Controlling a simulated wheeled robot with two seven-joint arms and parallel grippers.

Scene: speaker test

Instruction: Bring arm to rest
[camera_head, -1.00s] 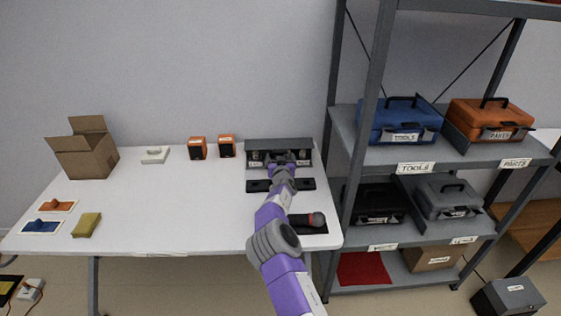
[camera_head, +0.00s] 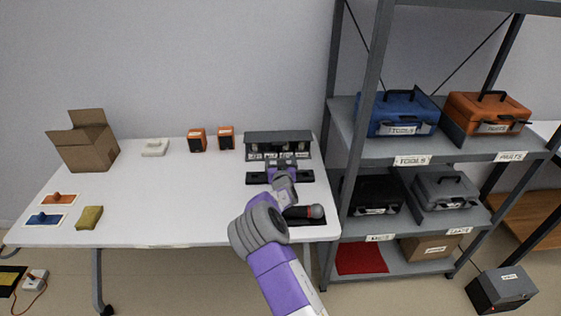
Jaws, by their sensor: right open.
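My right arm, purple and grey, comes in from the bottom and reaches over the right end of the white table (camera_head: 165,205). Its gripper (camera_head: 282,161) is open, just in front of the dark rack (camera_head: 278,139) at the table's back right. I see nothing held between its fingers, though the fingertips are small here. A black strip (camera_head: 257,178) lies under the gripper. My left gripper is not in view.
Two orange speakers (camera_head: 226,138) stand left of the rack. A cardboard box (camera_head: 88,148), a white device (camera_head: 155,147) and a yellow sponge (camera_head: 89,217) are farther left. A grey metal shelf (camera_head: 462,152) with tool cases stands close on the right. The table's middle is clear.

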